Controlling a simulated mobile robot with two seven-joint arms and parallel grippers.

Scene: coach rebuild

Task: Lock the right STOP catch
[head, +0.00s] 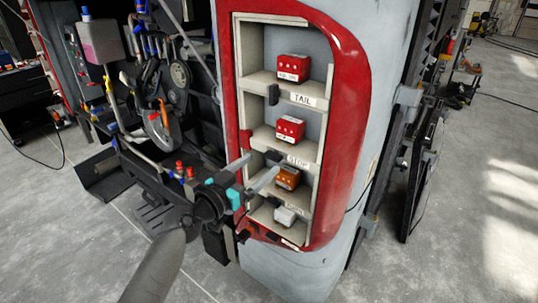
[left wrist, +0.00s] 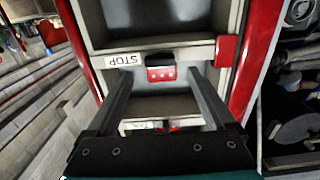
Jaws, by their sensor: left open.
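The STOP shelf is the middle one of a red-framed lamp housing (head: 350,90). Its label (head: 297,161) shows upside down in the left wrist view (left wrist: 124,60). A small dark catch (head: 274,157) sits on the shelf lip beside the label. In the left wrist view the dark catch (left wrist: 160,59) lies between the fingers, with a red lamp block (left wrist: 161,74) just behind it. My left gripper (head: 263,163) is open and empty, its fingers pointing at the STOP lip. I cannot tell whether they touch anything. My right gripper is not in view.
A red block (head: 245,142) sticks out at the shelf's left edge. The TAIL shelf, with its dark catch (head: 273,95) and red lamp (head: 293,68), is above. An orange lamp (head: 288,177) and a white lamp (head: 285,215) are below. Machinery (head: 165,110) crowds the left.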

